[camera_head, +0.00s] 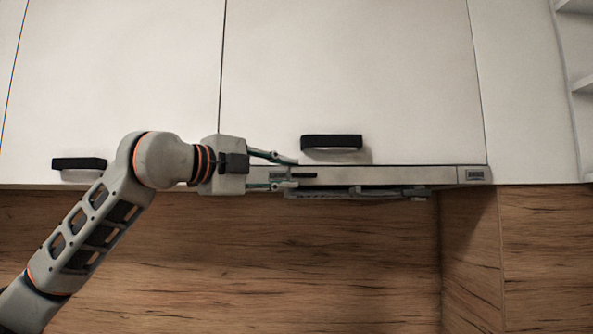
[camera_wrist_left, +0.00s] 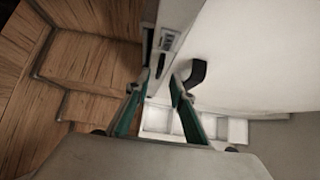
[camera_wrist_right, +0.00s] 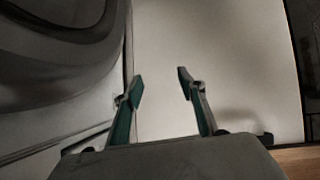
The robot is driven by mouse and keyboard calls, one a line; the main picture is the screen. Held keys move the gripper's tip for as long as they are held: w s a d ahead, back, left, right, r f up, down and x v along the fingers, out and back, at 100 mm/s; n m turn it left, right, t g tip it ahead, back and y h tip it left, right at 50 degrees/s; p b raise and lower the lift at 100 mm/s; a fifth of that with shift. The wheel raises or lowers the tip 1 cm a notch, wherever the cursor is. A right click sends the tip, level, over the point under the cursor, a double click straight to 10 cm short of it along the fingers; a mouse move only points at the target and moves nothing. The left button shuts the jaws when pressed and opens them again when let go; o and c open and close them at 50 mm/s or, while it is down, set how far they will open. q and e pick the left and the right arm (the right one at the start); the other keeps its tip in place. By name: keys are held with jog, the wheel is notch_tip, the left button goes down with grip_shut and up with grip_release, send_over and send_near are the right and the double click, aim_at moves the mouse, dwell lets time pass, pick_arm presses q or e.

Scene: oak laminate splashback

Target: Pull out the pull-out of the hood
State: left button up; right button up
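The hood's pull-out (camera_head: 400,175) is a slim grey metal front strip under the white cabinets. It has a dark slot near its left part and small vent panels at its ends. My left gripper (camera_head: 291,174) is at the strip's left part, its two fingers apart, one above and one below the strip's height. In the left wrist view the strip (camera_wrist_left: 166,42) runs ahead of the open fingers (camera_wrist_left: 158,85), and I cannot tell whether they touch it. My right gripper (camera_wrist_right: 158,80) is open and empty, seen only in its wrist view.
White cabinet doors with black handles (camera_head: 331,142) (camera_head: 79,163) hang above; one handle sits just over the strip. A wood splashback (camera_head: 250,260) lies below, with a corner at the right. Open shelves (camera_head: 575,45) are at the far right. In the right wrist view a pale panel (camera_wrist_right: 215,60) faces the fingers.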

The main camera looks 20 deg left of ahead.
aim_at(300, 175)
pick_arm(q)
jog(key=x, duration=0.2)
jog(key=shift+w, duration=0.35)
jog(key=shift+w+d+f+p, duration=0.1)
jog(key=shift+w+d+p, duration=0.15)
jog(key=shift+w+p, duration=0.15)
pick_arm(e)
jog(key=shift+w+r, duration=0.3)
jog(key=shift+r, duration=0.25)
jog(key=shift+w+r, duration=0.3)
jog(key=shift+r, duration=0.25)
pick_arm(q)
jog(key=c, duration=0.6)
grip_shut()
pick_arm(e)
jog(key=shift+f, duration=0.15)
jog(key=shift+s+f, duration=0.15)
